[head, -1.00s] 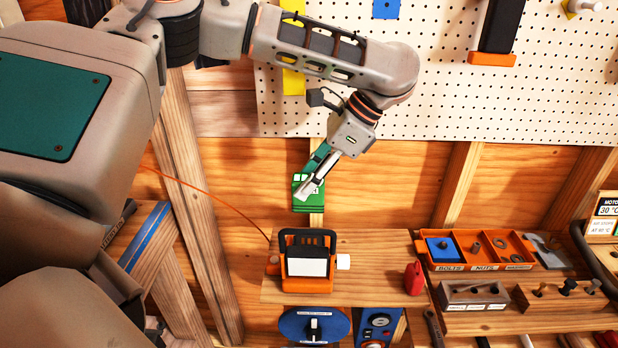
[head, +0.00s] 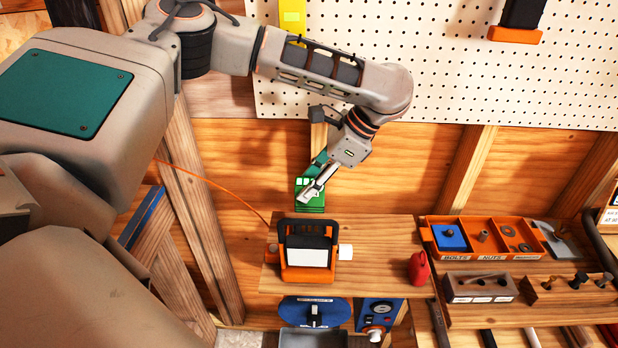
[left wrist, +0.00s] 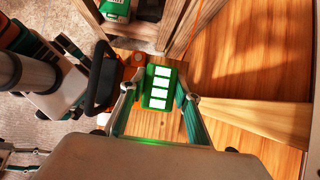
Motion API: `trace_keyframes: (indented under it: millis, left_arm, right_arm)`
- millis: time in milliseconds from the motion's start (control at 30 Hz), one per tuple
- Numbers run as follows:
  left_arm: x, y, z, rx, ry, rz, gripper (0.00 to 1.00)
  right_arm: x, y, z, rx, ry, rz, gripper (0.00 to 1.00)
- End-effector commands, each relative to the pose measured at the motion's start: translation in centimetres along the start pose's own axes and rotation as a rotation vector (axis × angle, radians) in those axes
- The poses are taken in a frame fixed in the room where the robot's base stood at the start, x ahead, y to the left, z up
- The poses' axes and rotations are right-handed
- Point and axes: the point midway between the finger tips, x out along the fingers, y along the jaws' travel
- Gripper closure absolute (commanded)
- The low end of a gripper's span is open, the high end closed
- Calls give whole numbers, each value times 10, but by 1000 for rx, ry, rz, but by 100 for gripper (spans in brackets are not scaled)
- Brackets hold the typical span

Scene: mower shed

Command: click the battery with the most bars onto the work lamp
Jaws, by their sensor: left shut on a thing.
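The work lamp (head: 308,256), orange and black with a white panel, stands on the wooden shelf (head: 375,240). My left gripper (head: 313,195) is shut on a green battery (head: 308,203) and holds it above and behind the lamp. In the left wrist view the battery (left wrist: 158,88) sits between the two fingers and shows several lit white bars. The lamp (left wrist: 98,85) is beside it on the left there, and a gap cannot be judged. Another green object (left wrist: 115,8) shows at the top of the left wrist view.
A small red can (head: 419,268) stands right of the lamp. An orange cord (head: 215,183) runs down to the shelf. The shelf between lamp and can is clear.

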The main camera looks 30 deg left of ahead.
Motion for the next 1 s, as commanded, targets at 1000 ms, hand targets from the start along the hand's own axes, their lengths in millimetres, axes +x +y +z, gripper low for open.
trace_keyframes:
  millis: [1000]
  left_arm:
    - [52, 0, -34, -2, 1, 0, 94]
  right_arm:
    - [1, -2, -4, 3, 7, -2, 60]
